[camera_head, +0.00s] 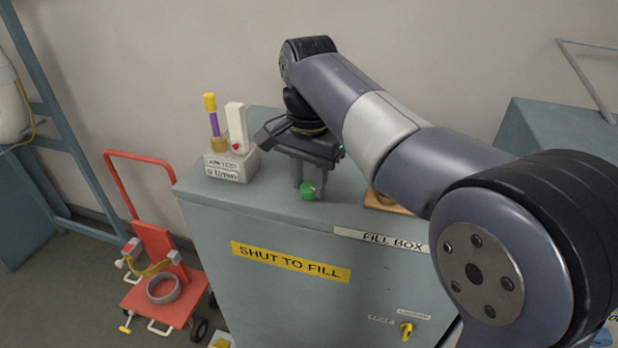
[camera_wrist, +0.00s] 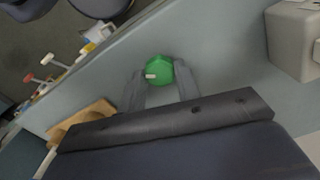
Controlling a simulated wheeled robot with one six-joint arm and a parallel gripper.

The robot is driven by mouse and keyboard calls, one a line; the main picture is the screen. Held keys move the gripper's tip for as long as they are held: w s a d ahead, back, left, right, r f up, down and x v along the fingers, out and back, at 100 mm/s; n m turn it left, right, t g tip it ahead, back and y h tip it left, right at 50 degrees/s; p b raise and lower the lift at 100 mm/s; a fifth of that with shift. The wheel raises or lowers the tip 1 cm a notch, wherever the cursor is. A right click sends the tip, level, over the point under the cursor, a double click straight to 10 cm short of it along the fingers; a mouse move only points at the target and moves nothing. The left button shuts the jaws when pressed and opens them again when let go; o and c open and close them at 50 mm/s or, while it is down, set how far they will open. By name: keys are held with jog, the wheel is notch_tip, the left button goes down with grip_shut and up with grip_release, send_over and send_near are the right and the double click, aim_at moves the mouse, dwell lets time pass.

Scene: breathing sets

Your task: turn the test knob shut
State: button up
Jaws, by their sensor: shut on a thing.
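A green knob (camera_head: 309,190) stands on the top of the grey-green fill box (camera_head: 225,206), near its front edge. My gripper (camera_head: 308,182) points down at it from above, its fingers on either side of the knob. In the wrist view the green knob (camera_wrist: 160,70) shows between the tips of the two grey fingers, with a pale mark on its side. My gripper (camera_wrist: 160,80) is shut on the knob. The knob's base is partly hidden, and no label for the knob can be read in either view.
A pale block (camera_head: 232,164) with a purple-and-yellow tube and a white upright piece stands left on the box top. A wooden piece (camera_head: 388,203) lies right of my gripper. A yellow knob (camera_head: 407,331) is on the box front. A red cart (camera_head: 166,300) stands left on the floor.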

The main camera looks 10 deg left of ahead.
aim_at(309, 186)
jog(key=m, duration=1.2)
dwell(0.6)
jog(key=o, duration=1)
jog(key=shift+c, duration=0.2)
notch_tip(309, 186, up, 11)
jog(key=shift+f, duration=0.1)
notch_tip(309, 186, down, 11)
jog(key=shift+r, duration=0.1)
dwell(0.7)
